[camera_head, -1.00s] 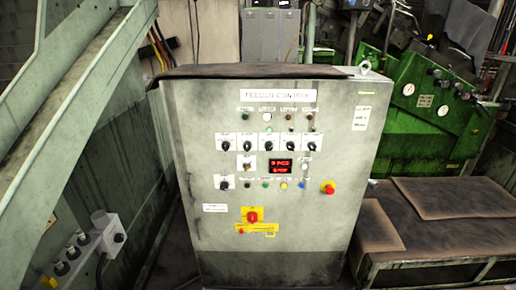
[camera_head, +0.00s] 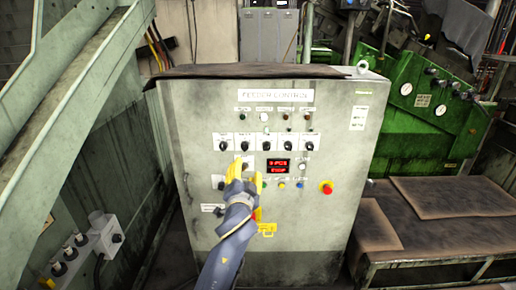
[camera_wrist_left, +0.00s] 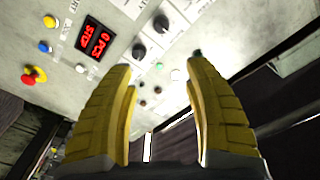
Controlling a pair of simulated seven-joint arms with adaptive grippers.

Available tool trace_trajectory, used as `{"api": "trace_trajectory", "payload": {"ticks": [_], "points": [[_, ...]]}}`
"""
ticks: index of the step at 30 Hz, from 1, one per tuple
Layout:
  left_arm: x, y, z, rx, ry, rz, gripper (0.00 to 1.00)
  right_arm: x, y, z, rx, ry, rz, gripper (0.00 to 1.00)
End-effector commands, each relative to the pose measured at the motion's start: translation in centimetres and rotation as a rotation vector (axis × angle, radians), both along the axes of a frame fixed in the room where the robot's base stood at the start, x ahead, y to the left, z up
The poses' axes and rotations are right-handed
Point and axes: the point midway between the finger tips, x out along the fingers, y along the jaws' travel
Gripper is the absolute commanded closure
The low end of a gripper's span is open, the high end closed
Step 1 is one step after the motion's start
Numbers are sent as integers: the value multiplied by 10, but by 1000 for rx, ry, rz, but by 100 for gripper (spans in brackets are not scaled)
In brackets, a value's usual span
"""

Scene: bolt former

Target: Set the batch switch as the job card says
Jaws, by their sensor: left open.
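The grey feeder control cabinet (camera_head: 330,225) carries a row of several black rotary switches (camera_head: 265,145) on white plates. Their small labels are unreadable, so I cannot tell which is the batch switch. Two black knobs (camera_wrist_left: 139,51) show in the left wrist view. A red display (camera_wrist_left: 95,43) there reads "0 PCS" and "STOP". My left gripper (camera_head: 240,163), with yellow fingers, is open and empty in front of the panel, left of the display. It hides most of a white plate below the switch row. A pale card (camera_head: 359,118), possibly the job card, is on the cabinet's upper right; its text is unreadable.
A red emergency button (camera_head: 326,188) sits on a yellow base at the panel's right. Coloured buttons line the area below the display. A green machine (camera_head: 425,105) and a brown-topped bench (camera_head: 440,235) stand at the right. A sloping metal beam (camera_head: 70,100) is at the left.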

Motion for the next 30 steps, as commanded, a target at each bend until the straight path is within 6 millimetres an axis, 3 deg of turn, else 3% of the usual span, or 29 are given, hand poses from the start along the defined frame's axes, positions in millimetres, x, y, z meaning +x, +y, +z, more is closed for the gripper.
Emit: {"api": "trace_trajectory", "payload": {"ticks": [5,10,30], "points": [[3,10,-4,32,21,40,48,1,0,0,0,-1,0,56],[19,9,-5,38,25,43,48,2,0,0,0,-2,0,56],[129,3,-5,37,26,42,48,2,0,0,0,-3,-1,56]]}}
